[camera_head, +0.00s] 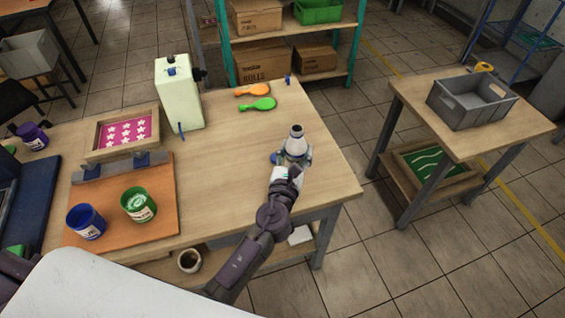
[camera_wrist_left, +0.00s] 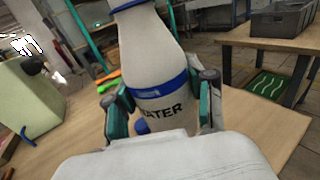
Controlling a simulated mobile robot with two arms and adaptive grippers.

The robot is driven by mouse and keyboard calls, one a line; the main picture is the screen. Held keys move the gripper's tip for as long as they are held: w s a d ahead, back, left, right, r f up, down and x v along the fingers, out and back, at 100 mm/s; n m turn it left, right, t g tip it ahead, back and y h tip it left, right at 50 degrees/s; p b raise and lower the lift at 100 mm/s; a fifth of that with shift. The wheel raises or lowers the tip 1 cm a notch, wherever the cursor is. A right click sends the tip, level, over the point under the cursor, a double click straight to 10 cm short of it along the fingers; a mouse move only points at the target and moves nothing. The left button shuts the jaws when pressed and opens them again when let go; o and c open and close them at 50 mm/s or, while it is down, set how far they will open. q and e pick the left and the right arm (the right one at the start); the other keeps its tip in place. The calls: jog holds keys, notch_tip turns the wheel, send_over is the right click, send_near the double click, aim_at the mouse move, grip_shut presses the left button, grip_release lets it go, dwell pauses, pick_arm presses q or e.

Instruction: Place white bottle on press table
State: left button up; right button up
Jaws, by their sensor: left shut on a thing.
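A white bottle (camera_head: 296,143) with a blue band is at the right part of the wooden press table (camera_head: 323,177). In the left wrist view the bottle (camera_wrist_left: 152,60) stands close between the fingers and shows the letters "ATER". My left gripper (camera_head: 291,160) is shut on the bottle. The bottle looks upright, but its base is hidden by the gripper, so I cannot tell whether it touches the table. My right gripper is not in view.
A screen frame (camera_head: 98,152), blue ink pot (camera_head: 86,222) and green ink pot (camera_head: 139,205) are on the left. A pale canister (camera_head: 180,98), orange paddle (camera_head: 252,90) and green paddle (camera_head: 258,104) are at the back. A side table with a grey crate (camera_head: 458,118) stands right.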

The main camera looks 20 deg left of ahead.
pick_arm(q)
jog(key=shift+w+a+f+b, duration=0.2)
jog(key=shift+a+f+b, duration=0.45)
jog(key=shift+f, duration=0.45)
jog(key=shift+w+a+f+b, duration=0.2)
jog(key=shift+a+f+b, duration=0.35)
jog(key=shift+a+f, duration=0.4)
jog(key=shift+w+a+f+b, duration=0.2)
jog(key=shift+a+f+b, duration=0.4)
jog(key=shift+f, duration=0.65)
jog(key=shift+d+f, duration=0.1)
jog(key=shift+f, duration=0.1)
jog(key=o, duration=1.3)
jog(key=shift+r, duration=0.25)
jog(key=s+b, duration=0.1)
jog(key=s, duration=1.1)
jog(key=shift+d, duration=0.2)
